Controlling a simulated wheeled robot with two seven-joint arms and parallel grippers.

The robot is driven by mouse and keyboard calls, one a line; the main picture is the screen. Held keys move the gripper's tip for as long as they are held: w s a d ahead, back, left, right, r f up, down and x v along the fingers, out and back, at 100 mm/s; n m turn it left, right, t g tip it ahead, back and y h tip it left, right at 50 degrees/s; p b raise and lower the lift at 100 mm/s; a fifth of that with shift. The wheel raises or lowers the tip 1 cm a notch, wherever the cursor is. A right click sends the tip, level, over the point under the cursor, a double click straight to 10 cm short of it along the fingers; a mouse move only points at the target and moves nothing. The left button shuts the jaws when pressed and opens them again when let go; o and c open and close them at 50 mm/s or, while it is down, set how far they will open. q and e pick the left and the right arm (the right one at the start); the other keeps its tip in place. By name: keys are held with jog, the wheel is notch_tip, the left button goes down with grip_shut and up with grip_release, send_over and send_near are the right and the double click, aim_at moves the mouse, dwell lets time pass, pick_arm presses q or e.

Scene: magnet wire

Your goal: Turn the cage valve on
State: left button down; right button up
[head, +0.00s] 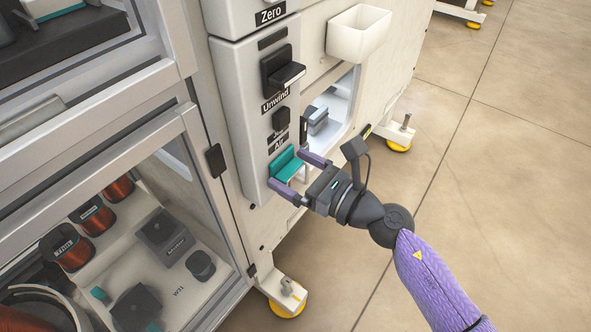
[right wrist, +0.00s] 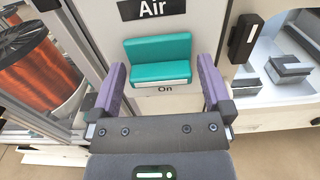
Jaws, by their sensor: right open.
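A teal rocker switch (head: 285,164) sits low on the grey control panel (head: 237,120), under a label reading "Air". In the right wrist view the teal switch (right wrist: 157,60) shows its stepped face, with "Air" above it and "On" below it. My right gripper (head: 298,173) is open, its two purple fingers on either side of the switch in the picture. In the right wrist view my right gripper (right wrist: 163,88) has the switch centred between its fingers; I cannot tell whether they touch it. No part is labelled as a cage valve. My left gripper is out of view.
A black "Unwind" switch (head: 281,70) and a small black knob (head: 281,118) sit above. A glass-doored cabinet with copper wire spools (head: 118,188) stands left. A white bin (head: 358,33) and an open recess (head: 330,108) are right. The floor at right is clear.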

jog(key=shift+c, duration=1)
jog(key=c, duration=0.8)
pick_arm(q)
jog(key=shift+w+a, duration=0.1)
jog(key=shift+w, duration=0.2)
pick_arm(e)
jog(key=shift+c, duration=0.2)
